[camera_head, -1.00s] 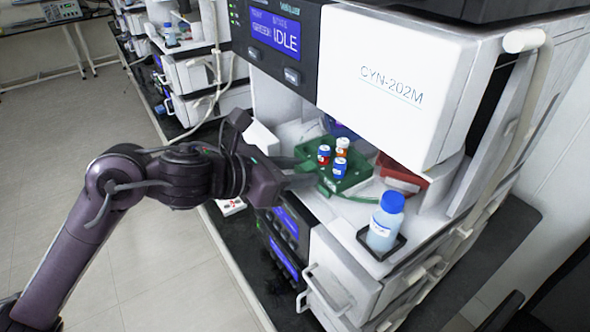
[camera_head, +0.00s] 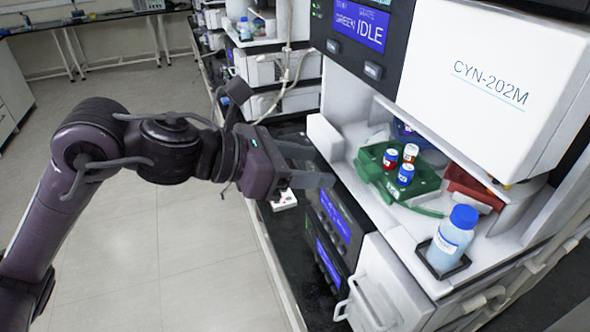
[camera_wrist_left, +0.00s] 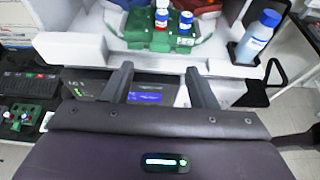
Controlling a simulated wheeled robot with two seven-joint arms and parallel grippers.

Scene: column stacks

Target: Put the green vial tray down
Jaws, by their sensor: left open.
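The green vial tray (camera_head: 424,183) rests on the white shelf of the CYN-202M machine. Several vials with red, blue and orange-brown colours stand in it. The tray also shows at the top of the left wrist view (camera_wrist_left: 139,30). My left gripper (camera_head: 328,165) is open and empty, to the left of the tray and apart from it. In the left wrist view its two fingers (camera_wrist_left: 160,82) point toward the shelf's front edge, with the tray beyond them. My right gripper is not in view.
A blue-capped bottle (camera_head: 453,236) stands in a black holder at the shelf's front right. A red tray (camera_head: 472,188) sits right of the green one. The machine's white housing (camera_head: 490,75) overhangs the shelf. Another green rack (camera_wrist_left: 17,122) shows at the lower left in the wrist view.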

